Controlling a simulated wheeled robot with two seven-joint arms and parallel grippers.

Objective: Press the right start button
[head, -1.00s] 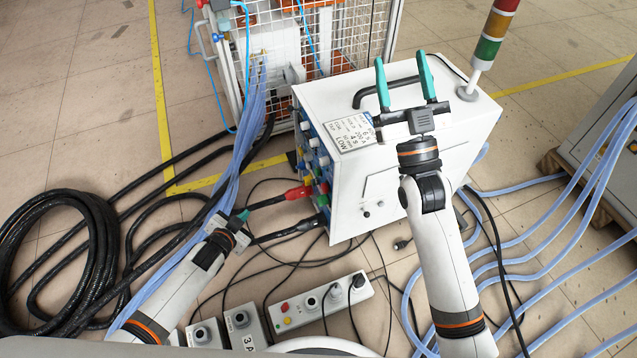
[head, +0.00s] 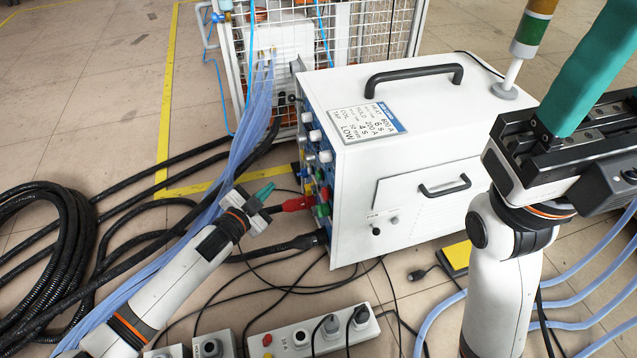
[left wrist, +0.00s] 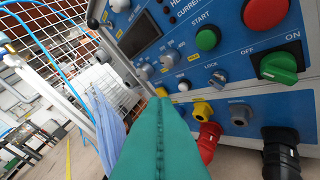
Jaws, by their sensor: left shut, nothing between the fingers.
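A white cabinet (head: 410,160) has a blue control panel on its left side, seen steeply edge-on in the head view. In the left wrist view the panel (left wrist: 238,58) shows a round green button (left wrist: 207,38) under the word START, with a red button (left wrist: 268,12) to its right and a green OFF/ON switch (left wrist: 280,68) below that. My left gripper (head: 265,192) is shut and empty in front of the panel. Its teal fingers (left wrist: 163,108) point at the panel's lower part, below and left of the START button. My right gripper (head: 592,65) is cut off by the picture edge; one teal finger shows.
Red (left wrist: 207,140) and black (left wrist: 281,152) cable plugs stick out of the panel's lower edge near my left gripper. A control box (head: 300,338) lies on the floor. A wire cage (head: 350,30) stands behind. Coiled black cable (head: 45,245) lies left.

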